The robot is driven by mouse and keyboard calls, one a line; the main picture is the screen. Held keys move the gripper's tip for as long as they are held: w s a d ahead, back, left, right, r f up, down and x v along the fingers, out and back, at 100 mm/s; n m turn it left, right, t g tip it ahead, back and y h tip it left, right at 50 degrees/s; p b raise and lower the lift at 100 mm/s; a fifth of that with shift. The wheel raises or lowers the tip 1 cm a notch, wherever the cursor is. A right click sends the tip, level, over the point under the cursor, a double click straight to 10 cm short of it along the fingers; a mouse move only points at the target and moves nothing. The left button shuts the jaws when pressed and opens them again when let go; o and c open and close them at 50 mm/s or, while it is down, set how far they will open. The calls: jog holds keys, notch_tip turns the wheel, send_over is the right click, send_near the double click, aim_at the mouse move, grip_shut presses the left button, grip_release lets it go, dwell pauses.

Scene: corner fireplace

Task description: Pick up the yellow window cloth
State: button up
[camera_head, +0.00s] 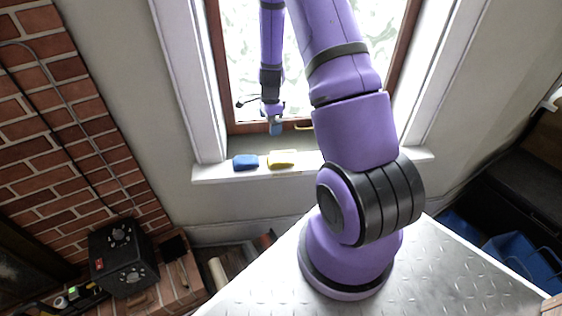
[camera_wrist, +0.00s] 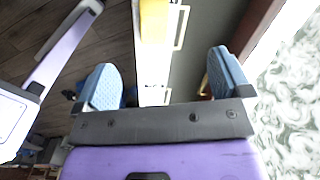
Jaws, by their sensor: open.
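The yellow window cloth (camera_head: 281,159) lies on the white windowsill, just right of a blue cloth (camera_head: 245,162). In the wrist view the yellow cloth (camera_wrist: 154,20) shows at the top edge, partly cut off by the frame. My gripper (camera_head: 275,127) hangs in front of the window, above and slightly left of the yellow cloth in the head view. In the wrist view my gripper (camera_wrist: 165,78) has its two blue-padded fingers wide apart with nothing between them. The cloth is beyond the fingertips, apart from them.
The white windowsill (camera_head: 215,171) runs below the brown-framed window (camera_head: 236,95). A pale yellow handle (camera_wrist: 180,28) is close beside the cloth in the wrist view. A black box (camera_head: 122,255) stands by the brick wall at lower left. The sill's left end is bare.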

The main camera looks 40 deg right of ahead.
aim_at(281, 157)
jog(key=d+f+m, duration=0.1)
jog(key=f, duration=0.1)
jog(key=s+f, duration=0.1)
jog(key=f, duration=0.2)
jog(key=s+d+f+m, duration=0.1)
jog(key=f, duration=0.2)
jog(key=shift+s+d+m+g, duration=0.1)
jog(key=shift+d+m+g, duration=0.2)
jog(key=shift+d+g, duration=0.1)
notch_tip(281, 157, down, 5)
jog(key=shift+s+f, duration=0.1)
jog(key=shift+f, duration=2.95)
jog(key=shift+c, duration=0.2)
jog(key=c, duration=1)
